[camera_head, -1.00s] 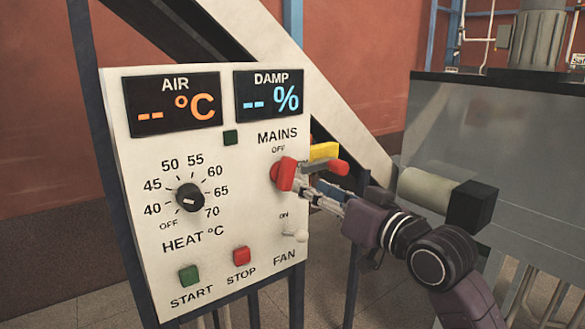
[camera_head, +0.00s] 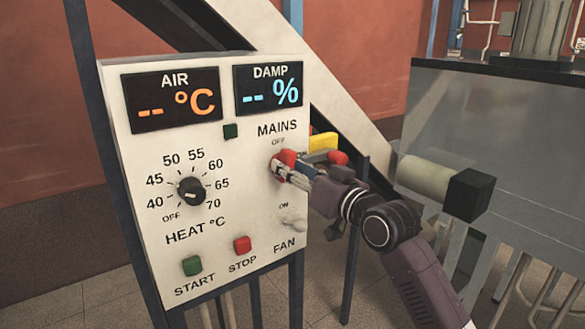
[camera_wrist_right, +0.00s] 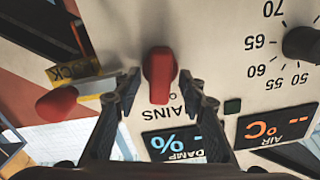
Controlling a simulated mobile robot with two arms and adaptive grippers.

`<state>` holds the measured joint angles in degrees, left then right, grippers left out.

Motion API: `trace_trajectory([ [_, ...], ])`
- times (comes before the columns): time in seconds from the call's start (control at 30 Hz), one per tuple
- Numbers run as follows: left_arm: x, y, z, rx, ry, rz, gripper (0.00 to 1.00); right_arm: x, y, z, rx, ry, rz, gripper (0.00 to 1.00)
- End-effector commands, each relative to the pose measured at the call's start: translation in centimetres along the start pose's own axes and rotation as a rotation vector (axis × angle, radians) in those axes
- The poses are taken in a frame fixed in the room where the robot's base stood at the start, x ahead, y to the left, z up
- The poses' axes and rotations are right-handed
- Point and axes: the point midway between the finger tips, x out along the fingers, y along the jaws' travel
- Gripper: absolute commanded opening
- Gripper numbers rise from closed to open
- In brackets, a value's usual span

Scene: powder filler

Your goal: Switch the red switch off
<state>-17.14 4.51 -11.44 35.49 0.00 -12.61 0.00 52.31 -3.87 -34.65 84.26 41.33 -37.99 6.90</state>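The red switch (camera_head: 288,157) sits on the white control panel (camera_head: 140,160) below the word MAINS, between the OFF and ON marks. In the head view my right gripper (camera_head: 279,170) is at the switch and covers part of it. In the right wrist view the switch (camera_wrist_right: 160,76) is an upright red handle, lengthwise between the two fingertips of my right gripper (camera_wrist_right: 160,88). The fingers are spread, with a visible gap on each side of the handle. Both displays show dashes. My left gripper is not in view.
A yellow part (camera_head: 323,142) and a red knob (camera_head: 338,158) stick out just right of the panel, close to my right gripper. The heat dial (camera_head: 191,191), green start button (camera_head: 192,265), red stop button (camera_head: 242,244) and fan switch (camera_head: 293,224) share the panel.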

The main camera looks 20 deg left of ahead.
Motion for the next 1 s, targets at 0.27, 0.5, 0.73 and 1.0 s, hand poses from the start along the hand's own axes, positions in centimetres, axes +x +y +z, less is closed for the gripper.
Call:
trace_trajectory([
  [0.27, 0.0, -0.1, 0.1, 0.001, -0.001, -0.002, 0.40, 0.0, 0.0, 0.0, 0.001, 0.000, 0.000, 0.08],
  [0.5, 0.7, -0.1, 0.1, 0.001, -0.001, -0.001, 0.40, 0.0, 0.1, 0.3, -0.055, 0.000, 0.001, 0.00],
  [0.73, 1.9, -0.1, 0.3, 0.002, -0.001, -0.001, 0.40, 0.0, -0.1, 0.2, -0.266, 0.000, 0.000, 0.00],
  [1.0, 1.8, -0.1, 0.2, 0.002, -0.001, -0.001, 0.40, 0.0, -0.1, 0.1, -0.272, -0.001, 0.001, 0.21],
])
